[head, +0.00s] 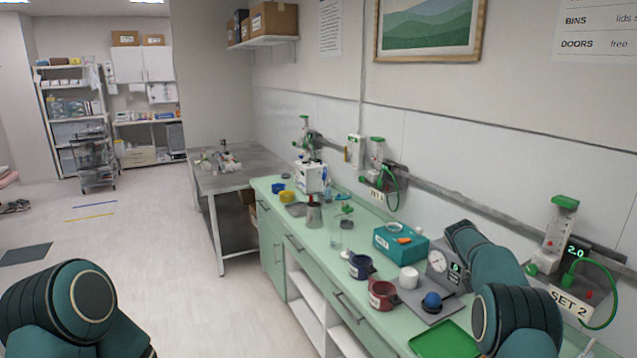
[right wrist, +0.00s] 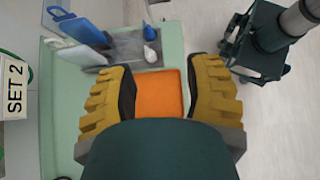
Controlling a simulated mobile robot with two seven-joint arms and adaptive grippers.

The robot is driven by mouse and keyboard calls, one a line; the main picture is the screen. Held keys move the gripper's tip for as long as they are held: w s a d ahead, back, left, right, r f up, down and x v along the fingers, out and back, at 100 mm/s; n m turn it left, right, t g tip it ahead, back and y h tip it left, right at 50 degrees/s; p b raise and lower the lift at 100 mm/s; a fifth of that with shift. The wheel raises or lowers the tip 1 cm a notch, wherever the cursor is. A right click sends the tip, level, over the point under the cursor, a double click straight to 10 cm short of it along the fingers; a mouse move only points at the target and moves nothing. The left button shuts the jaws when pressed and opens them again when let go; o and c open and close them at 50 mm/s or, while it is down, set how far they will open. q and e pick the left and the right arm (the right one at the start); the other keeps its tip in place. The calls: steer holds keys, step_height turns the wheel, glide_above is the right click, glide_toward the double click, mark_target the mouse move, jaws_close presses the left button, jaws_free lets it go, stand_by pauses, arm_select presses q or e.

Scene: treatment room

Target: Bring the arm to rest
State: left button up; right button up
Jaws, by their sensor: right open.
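My right arm (head: 492,262) reaches over the right end of the green counter (head: 262,188) in the head view, with its gripper out of sight there. In the right wrist view my right gripper (right wrist: 162,78) is open, its two yellow ribbed fingers spread apart. An orange square pad or tray (right wrist: 160,92) shows between and beyond the fingers; I cannot tell how far below them it lies. No object is seen gripped. My left arm (head: 75,305) is at the lower left of the head view, over the floor; its gripper is not seen.
Near the right arm stand a gauge device (head: 440,265), a blue ball (head: 432,300), a dark red mug (head: 383,295), a teal box (head: 400,243) and a green tray (head: 445,342). A grey holder (right wrist: 135,48) with bottles lies beyond the gripper.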

steer(key=a+f+t+y+b, duration=0.2)
steer(key=a+f, duration=0.1)
steer(key=f, duration=1.3)
steer(key=s+a+f+t+y+b, duration=0.3)
steer(key=s+a+f+b, duration=0.15)
steer(key=a+f, duration=0.9)
steer(key=s+a+f+m+t+y+b, duration=0.1)
steer(key=s+a+f+m+t+b, duration=0.1)
steer(key=s+a, duration=0.5)
steer(key=s+a+f+m+t+y+b, duration=0.2)
steer(key=s+a+f+m, duration=0.3)
steer(key=s, duration=0.5)
steer(key=shift+s+a+f+m+t+y, duration=0.2)
steer(key=shift+s+a+m+t+y, duration=0.15)
steer(key=shift+a+t, duration=0.5)
steer(key=shift+a, duration=0.1)
